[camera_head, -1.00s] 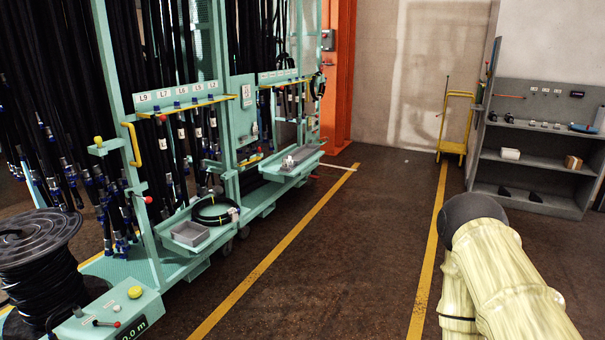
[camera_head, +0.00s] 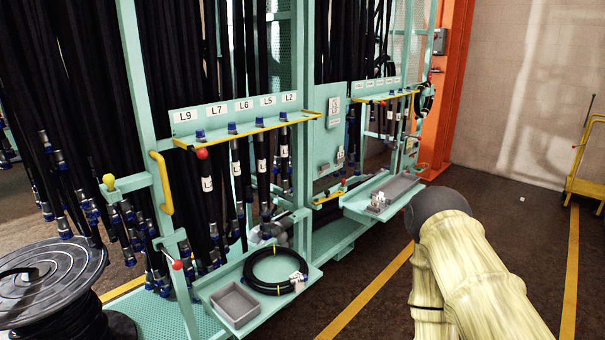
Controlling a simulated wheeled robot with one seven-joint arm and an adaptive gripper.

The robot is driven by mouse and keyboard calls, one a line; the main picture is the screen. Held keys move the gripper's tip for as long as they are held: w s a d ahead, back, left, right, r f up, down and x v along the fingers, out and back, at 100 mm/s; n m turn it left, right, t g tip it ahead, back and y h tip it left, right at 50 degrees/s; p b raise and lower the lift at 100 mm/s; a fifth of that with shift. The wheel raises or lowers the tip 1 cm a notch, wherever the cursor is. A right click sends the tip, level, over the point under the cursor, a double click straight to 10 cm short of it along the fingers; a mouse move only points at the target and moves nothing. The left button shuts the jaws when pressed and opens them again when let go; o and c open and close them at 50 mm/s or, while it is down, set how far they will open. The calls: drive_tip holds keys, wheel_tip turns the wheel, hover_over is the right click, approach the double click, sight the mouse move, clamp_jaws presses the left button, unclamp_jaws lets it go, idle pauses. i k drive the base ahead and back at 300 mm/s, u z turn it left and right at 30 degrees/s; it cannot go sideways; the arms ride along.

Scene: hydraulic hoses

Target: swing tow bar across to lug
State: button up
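Two mint-green hose racks stand end to end, the near rack (camera_head: 150,185) and the far rack (camera_head: 345,112). A short yellow bar (camera_head: 328,198) sits low at the gap between them, near a small red knob (camera_head: 344,182). It may be the tow bar, but it is too small to be sure. I cannot make out a lug or whether the bar touches one. My arm, in a cream sleeve with a dark rounded joint, reaches in at the lower right, in front of the far rack's right side. My gripper is not in view.
A cable reel (camera_head: 45,285) stands at the lower left. The near rack's shelf holds a grey tray (camera_head: 235,304) and a coiled black hose (camera_head: 275,270). A yellow cart (camera_head: 588,170) is at the right edge. Brown floor between the yellow lines is clear.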

sight(316, 202)
drive_tip(key=z, duration=0.05)
drive_tip(key=i, duration=3.05)
drive_tip(key=z, duration=0.25)
